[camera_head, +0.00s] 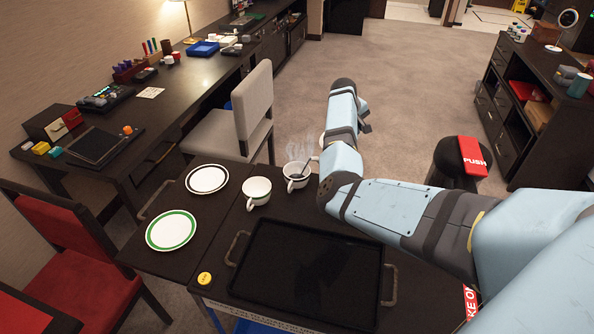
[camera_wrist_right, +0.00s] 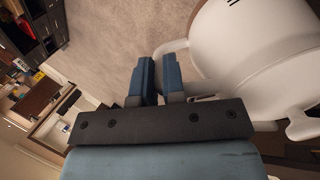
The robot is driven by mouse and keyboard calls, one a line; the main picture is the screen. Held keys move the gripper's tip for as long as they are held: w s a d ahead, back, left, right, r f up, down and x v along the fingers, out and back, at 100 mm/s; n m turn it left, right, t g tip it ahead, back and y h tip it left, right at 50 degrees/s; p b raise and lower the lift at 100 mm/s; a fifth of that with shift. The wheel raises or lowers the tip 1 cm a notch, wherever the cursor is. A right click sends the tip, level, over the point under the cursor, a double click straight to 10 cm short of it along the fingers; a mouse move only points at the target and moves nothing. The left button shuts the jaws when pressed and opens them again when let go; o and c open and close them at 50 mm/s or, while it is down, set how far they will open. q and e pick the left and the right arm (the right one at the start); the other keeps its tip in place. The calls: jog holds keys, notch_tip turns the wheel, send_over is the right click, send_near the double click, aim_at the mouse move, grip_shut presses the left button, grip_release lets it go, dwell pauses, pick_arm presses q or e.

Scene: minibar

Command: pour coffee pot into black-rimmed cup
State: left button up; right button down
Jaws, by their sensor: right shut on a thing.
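A white cup with a dark rim (camera_head: 295,184) stands on the dark table, with faint steam above it and a dark inside. Another white cup (camera_head: 257,197) stands to its left; its rim colour is hard to tell. My right arm reaches in from the right, and its fingers are mostly hidden in the head view. In the right wrist view my right gripper (camera_wrist_right: 160,82) is shut on the handle of a large white coffee pot (camera_wrist_right: 262,62), which looks tilted in that view. Only a white sliver near the right wrist may show the pot in the head view. My left gripper is not in view.
A black tray with handles (camera_head: 305,275) lies at the front of the table. A black-rimmed plate (camera_head: 207,179) and a green-rimmed plate (camera_head: 171,231) are at the left. A pale chair (camera_head: 253,105) stands behind, with a red chair (camera_head: 58,240) at the left.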

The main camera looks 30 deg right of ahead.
jog(key=shift+a+r, duration=0.15)
jog(key=shift+r, duration=0.3)
dwell(0.6)
